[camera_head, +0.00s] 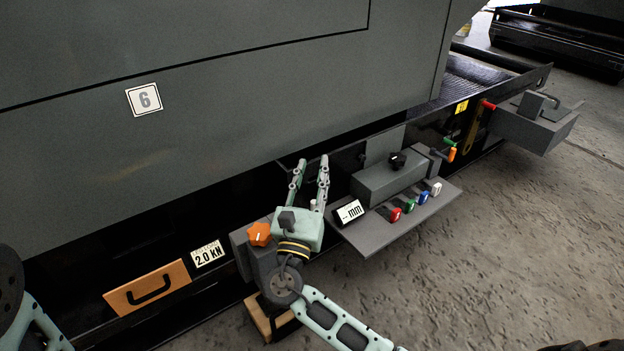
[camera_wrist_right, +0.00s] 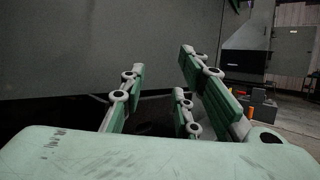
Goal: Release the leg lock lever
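No label in the pictures names the leg lock lever, so I cannot tell which handle it is. Candidates on the dark rail at the right of the head view are a red-tipped lever (camera_head: 488,105) beside a yellow bar (camera_head: 471,133), a green handle (camera_head: 449,142) and an orange handle (camera_head: 452,155). My right gripper (camera_head: 311,170) points up along the dark enclosure, left of the control shelf and well away from these handles. Its fingers are apart and empty, as the right wrist view also shows (camera_wrist_right: 161,66). My left gripper is out of view.
A grey shelf (camera_head: 372,238) carries a display (camera_head: 348,212), a black knob (camera_head: 397,160) and several coloured switches. A grey box (camera_head: 535,128) juts out right. The right floor is clear.

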